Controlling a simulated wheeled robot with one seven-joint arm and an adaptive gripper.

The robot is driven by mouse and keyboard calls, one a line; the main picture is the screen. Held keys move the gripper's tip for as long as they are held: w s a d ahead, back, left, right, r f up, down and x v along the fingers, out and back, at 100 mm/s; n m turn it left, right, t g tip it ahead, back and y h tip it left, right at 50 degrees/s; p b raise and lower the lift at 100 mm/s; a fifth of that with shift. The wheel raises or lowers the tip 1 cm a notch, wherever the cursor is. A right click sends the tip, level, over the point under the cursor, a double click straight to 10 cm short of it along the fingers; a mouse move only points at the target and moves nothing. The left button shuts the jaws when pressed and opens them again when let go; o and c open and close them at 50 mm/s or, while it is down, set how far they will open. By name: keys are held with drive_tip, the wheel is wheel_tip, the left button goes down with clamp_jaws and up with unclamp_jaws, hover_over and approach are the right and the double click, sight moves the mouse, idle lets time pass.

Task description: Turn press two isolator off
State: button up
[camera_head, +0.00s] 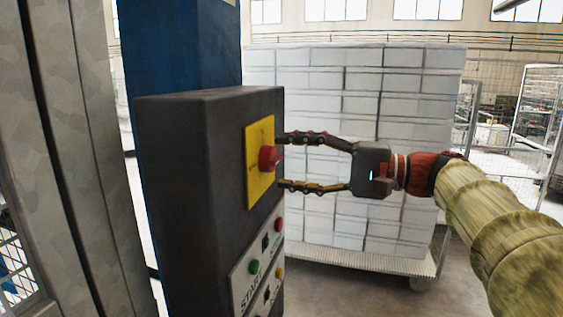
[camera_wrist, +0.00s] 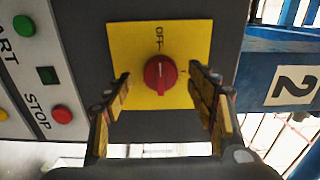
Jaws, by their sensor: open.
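The isolator is a red rotary knob (camera_head: 269,157) on a yellow plate (camera_head: 258,185), on the face of a dark grey control box (camera_head: 200,150). In the wrist view the knob (camera_wrist: 160,73) sits in the middle, its white mark pointing toward the word OFF on the plate, which reads sideways. My gripper (camera_head: 283,162) is open, its fingers above and below the knob in the head view. In the wrist view the fingertips (camera_wrist: 160,76) stand on either side of the knob, with gaps; contact is not visible. A "2" sign (camera_wrist: 293,86) is on a blue post at right.
Below the isolator is a START/STOP panel (camera_head: 257,262) with green, red and yellow buttons. A blue column (camera_head: 180,45) stands behind the box. White stacked blocks (camera_head: 350,225) on a cart stand behind my gripper. A grey metal post (camera_head: 70,150) is at left.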

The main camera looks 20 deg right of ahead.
drive_tip(key=v, duration=0.9)
drive_tip(key=shift+s+d, duration=0.2)
drive_tip(key=shift+d, duration=0.1)
